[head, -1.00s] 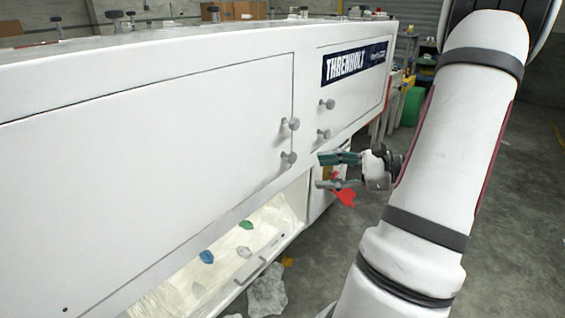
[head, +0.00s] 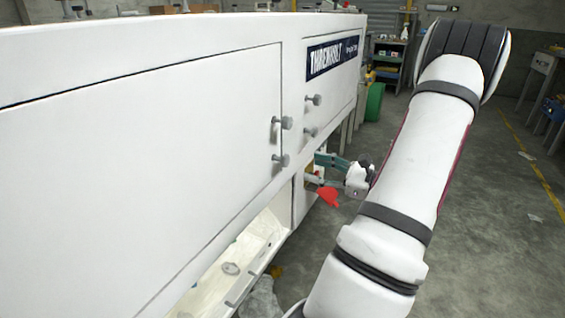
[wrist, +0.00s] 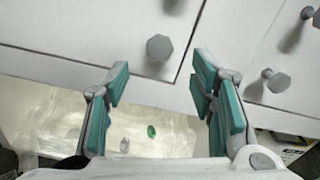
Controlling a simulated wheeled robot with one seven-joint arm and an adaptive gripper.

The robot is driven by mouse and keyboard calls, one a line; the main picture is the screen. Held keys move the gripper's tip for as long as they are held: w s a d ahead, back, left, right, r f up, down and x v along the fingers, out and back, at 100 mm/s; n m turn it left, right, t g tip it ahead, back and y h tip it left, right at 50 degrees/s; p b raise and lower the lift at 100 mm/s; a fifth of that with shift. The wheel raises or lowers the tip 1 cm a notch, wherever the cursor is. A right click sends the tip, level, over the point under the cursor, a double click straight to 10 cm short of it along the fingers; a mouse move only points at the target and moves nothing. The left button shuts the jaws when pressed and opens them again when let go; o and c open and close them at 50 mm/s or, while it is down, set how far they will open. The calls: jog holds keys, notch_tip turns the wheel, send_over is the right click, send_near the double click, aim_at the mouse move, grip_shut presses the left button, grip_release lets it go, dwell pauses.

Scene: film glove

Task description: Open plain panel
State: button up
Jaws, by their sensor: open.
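The plain panel (head: 130,160) is the large white unmarked door on the left of the long white cabinet. It looks shut and flush. Two grey round knobs, an upper one (head: 283,123) and a lower one (head: 280,160), stand out near its right edge. My gripper (head: 321,170) is open and empty, to the right of the lower knob and slightly below it. In the wrist view, a knob (wrist: 160,47) on the plain panel lies beyond the fingertips, in line with the gap between the open fingers (wrist: 160,95). Nothing touches it.
A labelled panel (head: 345,85) with two knobs adjoins on the right. Below the plain panel, an open compartment (head: 225,270) holds crumpled sheeting; a green piece (wrist: 151,131) shows there. A red piece (head: 328,196) hangs near my gripper.

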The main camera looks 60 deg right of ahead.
aim_at(288, 161)
jog(key=w, duration=0.3)
jog(key=w+b, duration=0.1)
jog(key=w, duration=0.2)
jog(key=w+b, duration=0.1)
jog(key=w, duration=0.3)
jog(key=shift+a, duration=0.4)
grip_shut()
jog(key=shift+s, duration=0.1)
